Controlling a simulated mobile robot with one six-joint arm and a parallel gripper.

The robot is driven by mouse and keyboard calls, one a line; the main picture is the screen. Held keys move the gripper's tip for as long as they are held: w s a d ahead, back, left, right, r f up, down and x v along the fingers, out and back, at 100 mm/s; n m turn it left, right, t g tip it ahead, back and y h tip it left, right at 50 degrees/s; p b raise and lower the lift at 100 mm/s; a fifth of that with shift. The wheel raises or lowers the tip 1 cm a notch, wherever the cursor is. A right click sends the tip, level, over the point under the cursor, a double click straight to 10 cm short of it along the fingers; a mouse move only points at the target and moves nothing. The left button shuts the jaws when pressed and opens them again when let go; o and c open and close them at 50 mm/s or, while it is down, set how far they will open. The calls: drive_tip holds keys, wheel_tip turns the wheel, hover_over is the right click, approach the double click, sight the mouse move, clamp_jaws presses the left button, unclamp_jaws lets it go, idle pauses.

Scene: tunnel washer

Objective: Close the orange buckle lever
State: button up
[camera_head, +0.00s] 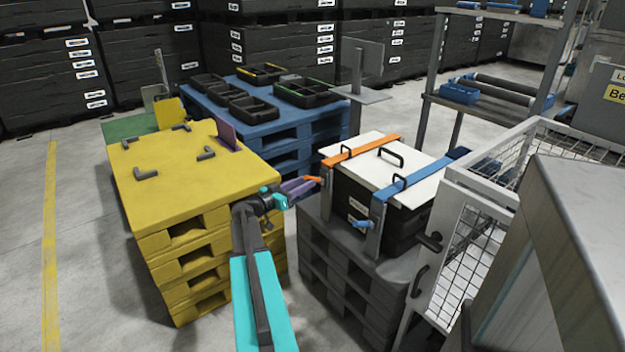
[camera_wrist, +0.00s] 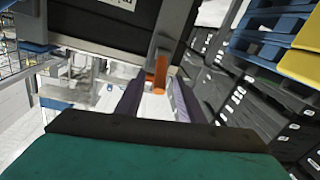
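A black box (camera_head: 350,204) with a white lid (camera_head: 384,169) stands on a grey pallet stack. An orange strap (camera_head: 360,150) crosses the lid, and its orange buckle lever (camera_head: 313,179) sticks out from the box's left side. My gripper (camera_head: 303,186) is at that lever, with its purple fingers pointing toward it. In the wrist view, the fingers (camera_wrist: 155,98) are apart, and the orange lever (camera_wrist: 157,76) shows in line with the gap near the fingertips. I cannot tell whether a finger touches it.
A blue strap (camera_head: 412,178) with a blue lever (camera_head: 362,224) is on the same box. A yellow pallet stack (camera_head: 175,180) stands left of my arm. A mesh gate (camera_head: 480,240) is at the right. A blue pallet stack (camera_head: 285,135) stands behind.

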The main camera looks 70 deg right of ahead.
sight(312, 178)
drive_tip(key=shift+x, duration=2.4)
clamp_jaws()
drive_tip(key=shift+d, duration=0.1)
drive_tip(key=shift+s, duration=0.1)
